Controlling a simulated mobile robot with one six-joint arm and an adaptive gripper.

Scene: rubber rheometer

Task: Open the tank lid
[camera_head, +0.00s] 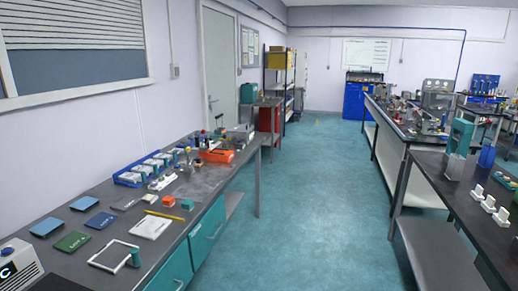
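I cannot make out a tank or a tank lid for certain in the head view. A pale machine (17,266) with a rounded top and a blue knob is cut off at the lower left, and I cannot tell if it has a lid. Several small devices stand on the far part of the left bench (222,183), among them a low orange unit (217,156). A machine with gauges (437,97) stands on the far right bench; its details are too small to tell. My gripper is not in view.
The teal floor (310,205) between the benches is clear. The near right bench (428,165) holds a teal frame (462,135) and several white pieces (478,192). Blue bins (129,179), cards and a white frame (113,254) lie on the left bench. A blue cabinet (356,100) stands at the back.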

